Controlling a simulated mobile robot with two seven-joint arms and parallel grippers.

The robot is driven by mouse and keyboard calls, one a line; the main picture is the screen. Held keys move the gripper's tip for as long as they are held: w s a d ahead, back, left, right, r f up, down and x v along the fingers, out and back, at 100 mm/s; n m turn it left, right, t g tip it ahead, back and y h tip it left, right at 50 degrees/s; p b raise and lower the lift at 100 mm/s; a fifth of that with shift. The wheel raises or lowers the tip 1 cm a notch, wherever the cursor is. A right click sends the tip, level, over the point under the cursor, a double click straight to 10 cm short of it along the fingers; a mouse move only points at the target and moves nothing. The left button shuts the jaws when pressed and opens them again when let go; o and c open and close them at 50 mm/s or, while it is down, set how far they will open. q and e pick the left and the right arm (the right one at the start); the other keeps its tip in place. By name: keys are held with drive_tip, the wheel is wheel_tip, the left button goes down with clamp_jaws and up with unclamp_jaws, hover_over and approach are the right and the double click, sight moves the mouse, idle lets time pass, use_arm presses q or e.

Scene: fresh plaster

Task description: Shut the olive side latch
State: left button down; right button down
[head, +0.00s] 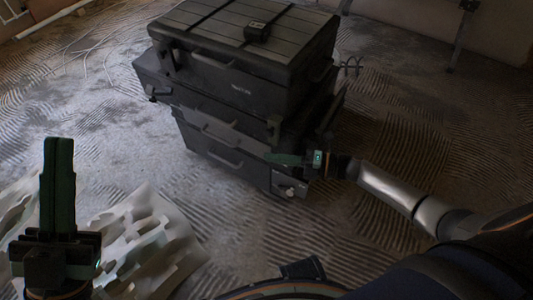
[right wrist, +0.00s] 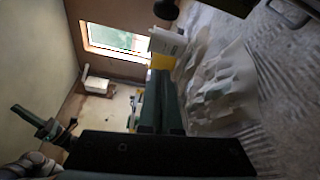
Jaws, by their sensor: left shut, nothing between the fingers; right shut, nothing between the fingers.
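A dark grey stacked tool box (head: 235,75) stands on the floor in the head view. A small olive-grey latch (head: 274,128) sits at its right front corner, below the upper box; I cannot tell whether it is open or shut. My right gripper (head: 272,158) is shut and empty, in front of the lower right part of the stack, a little below that latch. Whether it touches the box is unclear. Its shut green fingers also show in the right wrist view (right wrist: 160,90). My left gripper (head: 58,145) is shut and empty, pointing up at the lower left, well away from the box.
A crumpled pale sheet (head: 145,240) lies on the floor beside my left gripper. Ridged, plaster-smeared floor (head: 420,120) is clear to the right of the box. Thin cables (head: 85,55) lie at the back left. A window (right wrist: 118,40) shows in the right wrist view.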

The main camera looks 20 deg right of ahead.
drive_tip(key=v, duration=0.7)
drive_tip(key=shift+d+f, duration=0.25)
